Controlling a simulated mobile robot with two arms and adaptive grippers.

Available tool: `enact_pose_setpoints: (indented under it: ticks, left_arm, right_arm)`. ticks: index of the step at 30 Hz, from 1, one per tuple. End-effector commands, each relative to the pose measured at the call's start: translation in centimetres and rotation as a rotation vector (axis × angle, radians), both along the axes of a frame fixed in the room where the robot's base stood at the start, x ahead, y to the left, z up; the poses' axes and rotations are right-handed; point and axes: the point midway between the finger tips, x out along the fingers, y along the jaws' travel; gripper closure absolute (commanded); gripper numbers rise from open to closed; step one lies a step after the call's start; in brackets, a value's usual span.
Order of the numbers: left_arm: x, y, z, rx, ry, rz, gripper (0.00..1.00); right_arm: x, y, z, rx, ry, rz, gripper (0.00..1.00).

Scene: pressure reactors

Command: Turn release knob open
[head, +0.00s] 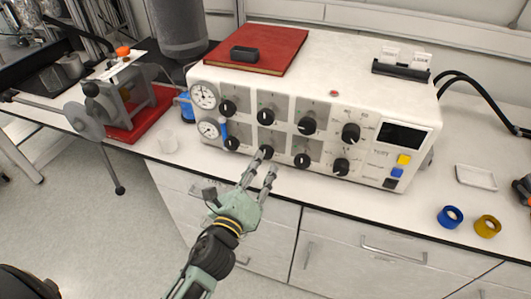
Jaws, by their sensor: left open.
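The white control unit (330,70) on the bench has two rows of black knobs on its front. The knob labels are too small to read, so I cannot tell which is the release knob. The second knob from the left in the lower row (266,150) is just beyond my left gripper (266,164). The left gripper is open, with its two fingertips close to this knob and partly over its lower edge. I cannot tell whether they touch it. My right gripper is not in view.
Two gauges (204,96) sit at the panel's left end; a dark screen (402,136) and coloured buttons are at its right. A red book (262,50) lies on top. A blue ring (450,217) and a yellow ring (487,226) lie on the right bench. A clear beaker (167,140) stands left.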

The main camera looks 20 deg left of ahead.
Motion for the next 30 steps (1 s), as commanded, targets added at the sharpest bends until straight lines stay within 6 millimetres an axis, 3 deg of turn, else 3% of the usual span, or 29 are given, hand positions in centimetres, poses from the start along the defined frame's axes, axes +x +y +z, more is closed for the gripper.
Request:
enact_pose_setpoints:
  ticks: [13,24,30]
  left_arm:
    - [6.4,-0.2,0.2,-0.005,0.001,0.002,0.59]
    - [7.1,-0.2,0.0,-0.007,0.002,0.002,0.59]
    - [7.0,-0.2,0.0,-0.007,0.002,0.002,0.77]
  right_arm:
    - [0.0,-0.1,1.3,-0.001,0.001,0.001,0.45]
    - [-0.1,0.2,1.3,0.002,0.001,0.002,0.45]
    - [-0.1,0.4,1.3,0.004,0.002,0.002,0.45]
